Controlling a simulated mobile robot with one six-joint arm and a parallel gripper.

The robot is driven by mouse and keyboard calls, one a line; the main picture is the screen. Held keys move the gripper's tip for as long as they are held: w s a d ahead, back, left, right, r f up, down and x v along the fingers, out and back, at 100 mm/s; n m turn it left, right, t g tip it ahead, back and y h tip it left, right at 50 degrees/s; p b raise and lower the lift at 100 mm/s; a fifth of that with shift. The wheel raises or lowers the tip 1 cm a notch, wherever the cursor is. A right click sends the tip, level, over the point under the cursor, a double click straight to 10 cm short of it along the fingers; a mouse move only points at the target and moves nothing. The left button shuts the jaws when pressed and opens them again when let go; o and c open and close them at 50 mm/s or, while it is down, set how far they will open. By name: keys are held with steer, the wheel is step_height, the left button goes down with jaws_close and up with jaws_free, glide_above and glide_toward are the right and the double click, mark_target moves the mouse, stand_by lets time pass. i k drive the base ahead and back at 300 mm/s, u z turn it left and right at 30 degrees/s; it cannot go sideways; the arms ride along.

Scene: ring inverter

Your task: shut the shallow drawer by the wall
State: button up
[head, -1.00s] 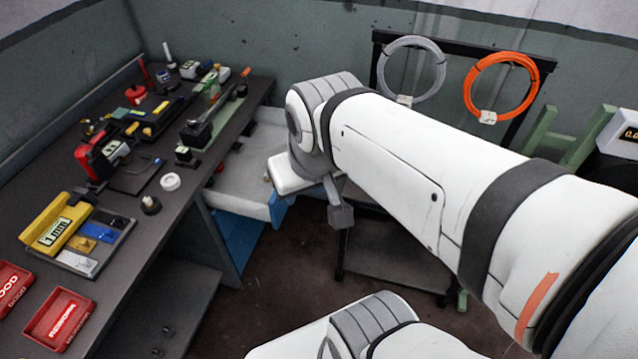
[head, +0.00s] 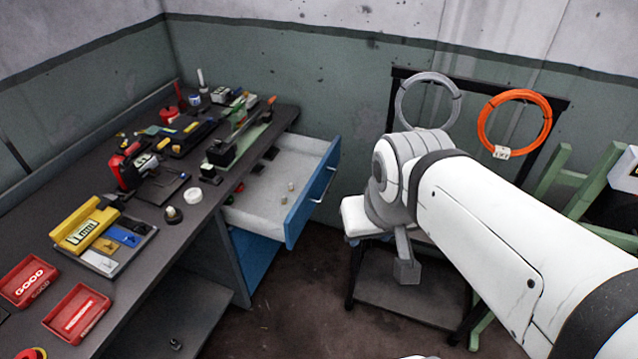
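The shallow drawer (head: 312,195) stands pulled out from the bench end near the back wall. Only a grey block at the end of my arm shows clearly. My wrist hides much of the gripper, and its fingers cannot be made out.
A blue panel (head: 255,258) is below the drawer. A dark rack (head: 420,300) with a grey coil (head: 402,100) and orange coil (head: 545,125) stands right. Floor before the drawer is clear.

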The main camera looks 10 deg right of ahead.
mark_target(308, 163)
steer(key=z, duration=0.1)
steer(key=i, duration=1)
steer(key=u, duration=0.05)
